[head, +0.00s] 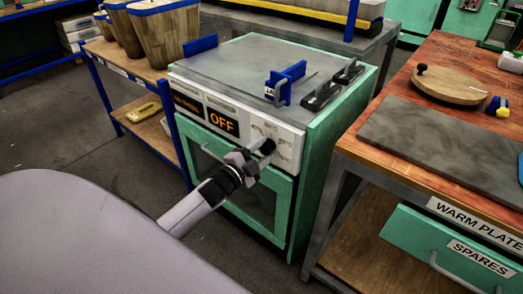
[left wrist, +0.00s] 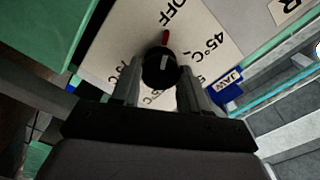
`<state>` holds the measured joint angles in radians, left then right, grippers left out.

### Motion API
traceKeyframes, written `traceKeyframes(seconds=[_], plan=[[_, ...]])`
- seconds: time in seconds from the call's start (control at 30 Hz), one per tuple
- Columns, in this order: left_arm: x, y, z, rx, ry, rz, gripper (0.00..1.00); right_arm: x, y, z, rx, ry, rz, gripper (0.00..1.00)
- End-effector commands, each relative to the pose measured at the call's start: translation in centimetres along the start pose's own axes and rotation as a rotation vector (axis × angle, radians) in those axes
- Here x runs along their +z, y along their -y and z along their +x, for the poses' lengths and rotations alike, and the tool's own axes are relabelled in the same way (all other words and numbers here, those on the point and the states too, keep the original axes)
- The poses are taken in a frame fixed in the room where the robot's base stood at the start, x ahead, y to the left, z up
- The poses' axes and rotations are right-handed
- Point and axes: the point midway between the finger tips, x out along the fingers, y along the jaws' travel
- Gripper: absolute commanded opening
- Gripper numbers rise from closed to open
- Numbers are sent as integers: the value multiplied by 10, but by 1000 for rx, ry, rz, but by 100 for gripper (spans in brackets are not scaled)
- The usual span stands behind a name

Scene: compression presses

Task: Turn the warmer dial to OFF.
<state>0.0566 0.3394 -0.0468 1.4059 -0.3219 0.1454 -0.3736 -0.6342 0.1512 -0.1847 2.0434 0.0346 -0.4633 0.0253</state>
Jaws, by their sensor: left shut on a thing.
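The warmer (head: 290,215) is a green cabinet with a grey top and a pale front panel. Its dial (head: 268,146) is a black knob at the panel's right. The orange display (head: 222,122) reads OFF. In the left wrist view the dial (left wrist: 160,70) has a red mark at its edge, pointing up near the printed OFF; 45°C is printed to the right. My left gripper (head: 257,156) is shut on the dial, with one finger on each side in the left wrist view (left wrist: 160,88). My right gripper is not in view.
A blue bracket (head: 288,82) and black clamps (head: 332,88) sit on the warmer's top. A wooden bench (head: 420,108) with a grey plate (head: 445,143) stands close on the right. A shelf with wooden buckets (head: 168,35) stands on the left.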

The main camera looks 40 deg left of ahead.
Motion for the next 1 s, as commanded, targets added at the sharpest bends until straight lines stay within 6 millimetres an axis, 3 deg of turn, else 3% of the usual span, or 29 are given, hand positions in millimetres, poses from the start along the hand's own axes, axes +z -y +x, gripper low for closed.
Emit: traceKeyframes(seconds=[0.3, 0.33, 0.4, 0.77, 1.0], plan=[[0, -2, -1, 3, 1, -8, 14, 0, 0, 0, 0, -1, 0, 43], [0, -2, -1, 3, 1, -8, 47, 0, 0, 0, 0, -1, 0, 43], [0, -2, 0, 3, 1, -7, 69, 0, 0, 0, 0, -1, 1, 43], [0, -1, -3, 1, 1, -4, 69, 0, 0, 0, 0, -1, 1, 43], [0, -1, -29, 4, 2, -4, 69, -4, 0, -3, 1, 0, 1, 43]])
